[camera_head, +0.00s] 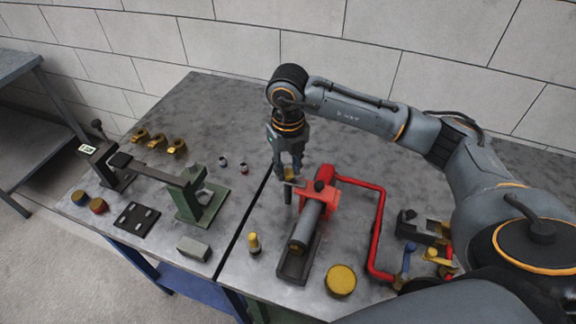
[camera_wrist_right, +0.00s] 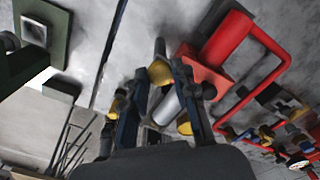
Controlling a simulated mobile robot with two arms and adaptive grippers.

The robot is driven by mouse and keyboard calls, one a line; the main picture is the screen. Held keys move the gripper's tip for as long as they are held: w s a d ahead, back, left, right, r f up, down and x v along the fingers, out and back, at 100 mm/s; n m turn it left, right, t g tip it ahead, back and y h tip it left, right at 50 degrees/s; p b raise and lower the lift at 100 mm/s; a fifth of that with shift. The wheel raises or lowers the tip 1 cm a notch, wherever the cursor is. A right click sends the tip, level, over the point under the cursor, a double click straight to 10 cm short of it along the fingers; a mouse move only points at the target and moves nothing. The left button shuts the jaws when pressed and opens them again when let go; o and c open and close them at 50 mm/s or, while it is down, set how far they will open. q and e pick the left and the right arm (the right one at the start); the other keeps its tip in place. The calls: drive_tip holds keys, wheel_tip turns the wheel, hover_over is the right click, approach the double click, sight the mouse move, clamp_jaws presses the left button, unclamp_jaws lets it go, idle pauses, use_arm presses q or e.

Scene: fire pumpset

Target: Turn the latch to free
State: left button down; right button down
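A red pump body (camera_head: 320,197) with a grey cylinder (camera_head: 306,228) sits on the metal bench. A small yellow piece (camera_head: 291,173), which looks like the latch, is at the body's left end, with a dark pin (camera_head: 288,194) below it. My right gripper (camera_head: 290,168) points down at this piece. My left gripper is out of view.
A red pipe (camera_head: 381,225) bends around the right of the pump. A yellow disc (camera_head: 341,280) and a yellow-topped plug (camera_head: 254,243) stand nearby. A green clamp stand (camera_head: 200,200) and brass fittings (camera_head: 158,140) are on the left. The bench's back area is clear.

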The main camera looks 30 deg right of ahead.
sight(288, 171)
drive_tip(key=shift+f+n+b, duration=0.2)
drive_tip(key=shift+n+b, duration=0.6)
drive_tip(key=shift+b, duration=0.3)
drive_tip(key=n+b, duration=1)
drive_tip(key=n, duration=0.1)
drive_tip(key=n+b, duration=0.3)
drive_tip(key=n, duration=0.2)
drive_tip(key=shift+r, duration=0.2)
drive_tip(key=shift+n, duration=0.3)
drive_tip(key=c, duration=1.1)
unclamp_jaws()
drive_tip(key=shift+o, duration=0.2)
wheel_tip(288, 171, up, 12)
